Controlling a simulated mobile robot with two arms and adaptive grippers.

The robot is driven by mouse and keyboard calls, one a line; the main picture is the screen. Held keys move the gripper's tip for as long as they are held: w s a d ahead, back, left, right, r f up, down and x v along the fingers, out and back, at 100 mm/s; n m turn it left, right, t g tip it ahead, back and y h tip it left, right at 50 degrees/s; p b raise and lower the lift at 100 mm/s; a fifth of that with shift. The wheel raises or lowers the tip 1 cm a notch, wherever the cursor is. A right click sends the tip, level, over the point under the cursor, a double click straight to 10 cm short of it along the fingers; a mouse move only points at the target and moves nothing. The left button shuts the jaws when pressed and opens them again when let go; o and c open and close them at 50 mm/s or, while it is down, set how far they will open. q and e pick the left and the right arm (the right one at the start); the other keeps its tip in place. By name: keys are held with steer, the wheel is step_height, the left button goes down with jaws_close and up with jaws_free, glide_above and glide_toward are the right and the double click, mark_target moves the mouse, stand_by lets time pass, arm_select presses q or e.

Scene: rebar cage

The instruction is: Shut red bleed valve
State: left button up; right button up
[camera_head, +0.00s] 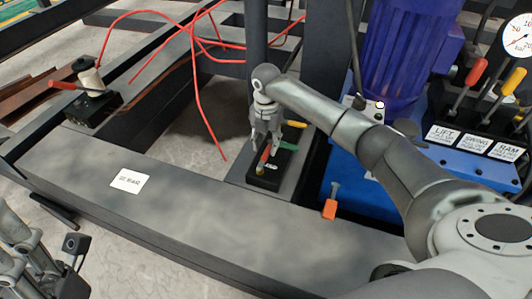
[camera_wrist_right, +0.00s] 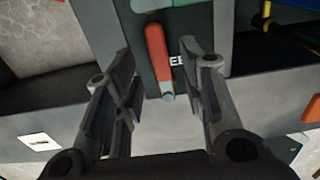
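A small black valve block (camera_head: 262,178) sits on the dark frame. It carries a red lever (camera_head: 265,153), a green lever (camera_head: 287,146) and a yellow lever (camera_head: 296,124). My right gripper (camera_head: 266,143) points down over the block. In the right wrist view, its fingers (camera_wrist_right: 155,88) are open, one on each side of the red lever (camera_wrist_right: 157,55), with visible gaps. The green lever (camera_wrist_right: 150,4) shows at the top edge there. My left gripper (camera_head: 35,262) is partly in view at the lower left, away from the block; its opening is unclear.
Another black block with a red handle (camera_head: 62,85) stands at the left. Blue equipment (camera_head: 358,175) with red and yellow control levers is on the right. An orange-headed part (camera_head: 329,209) stands near the block. Red hoses (camera_head: 197,95) hang behind.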

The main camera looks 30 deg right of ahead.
mark_target(266, 153)
steer(key=shift+f+b, duration=0.45)
steer(key=shift+f, duration=1.05)
jaws_close()
